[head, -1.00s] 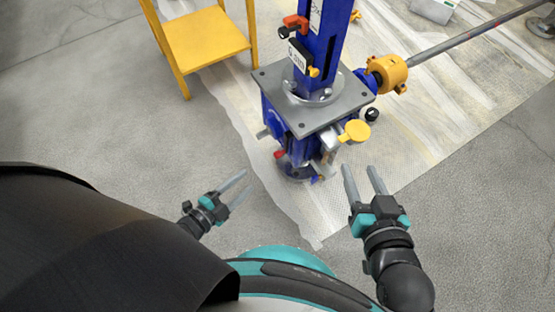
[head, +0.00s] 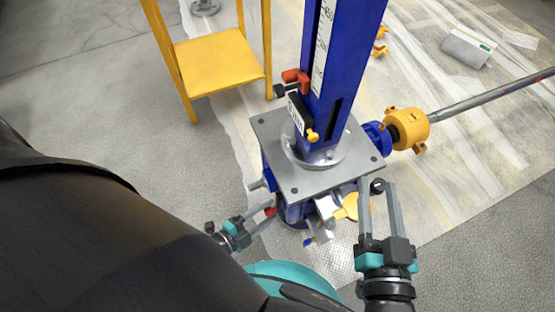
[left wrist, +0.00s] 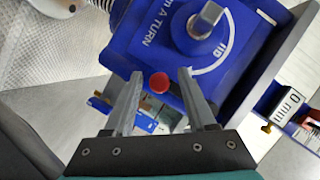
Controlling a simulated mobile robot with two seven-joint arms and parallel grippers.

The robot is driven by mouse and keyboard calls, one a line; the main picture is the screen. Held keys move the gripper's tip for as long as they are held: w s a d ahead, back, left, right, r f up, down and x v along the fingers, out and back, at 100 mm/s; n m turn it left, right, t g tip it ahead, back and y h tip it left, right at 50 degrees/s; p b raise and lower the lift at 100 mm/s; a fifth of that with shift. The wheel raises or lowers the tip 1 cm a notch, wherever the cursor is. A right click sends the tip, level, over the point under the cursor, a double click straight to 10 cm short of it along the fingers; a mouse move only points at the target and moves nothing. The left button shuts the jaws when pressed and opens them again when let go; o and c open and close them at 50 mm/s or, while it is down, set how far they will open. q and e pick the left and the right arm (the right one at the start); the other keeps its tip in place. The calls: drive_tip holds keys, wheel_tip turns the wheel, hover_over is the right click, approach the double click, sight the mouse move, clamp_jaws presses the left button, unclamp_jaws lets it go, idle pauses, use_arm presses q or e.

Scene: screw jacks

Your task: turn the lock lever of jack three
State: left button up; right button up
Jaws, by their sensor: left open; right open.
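The blue screw jack (head: 345,70) stands upright with a grey top plate (head: 288,172); I cannot read a jack number. A round red knob (left wrist: 159,82) sits low on its blue body, possibly the lock lever's end; it also shows in the head view (head: 270,211). My left gripper (head: 266,213) is open at the jack's lower left, and in the left wrist view the knob appears between its fingers (left wrist: 160,76). I cannot tell whether they touch it. My right gripper (head: 379,184) is open at the jack's right, beside a yellow disc (head: 352,206).
A grey dial knob (left wrist: 207,20) on the blue housing is close to the left fingers. A yellow coupling (head: 409,129) and a long shaft (head: 490,93) reach right. A yellow stand (head: 218,62) is at the back left. The floor at far left is clear.

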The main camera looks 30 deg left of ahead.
use_arm(q)
drive_tip(key=shift+w+d+f, duration=0.15)
drive_tip(key=shift+w+d, duration=0.05)
drive_tip(key=shift+w, duration=0.15)
drive_tip(key=c, duration=0.9)
idle(0.8)
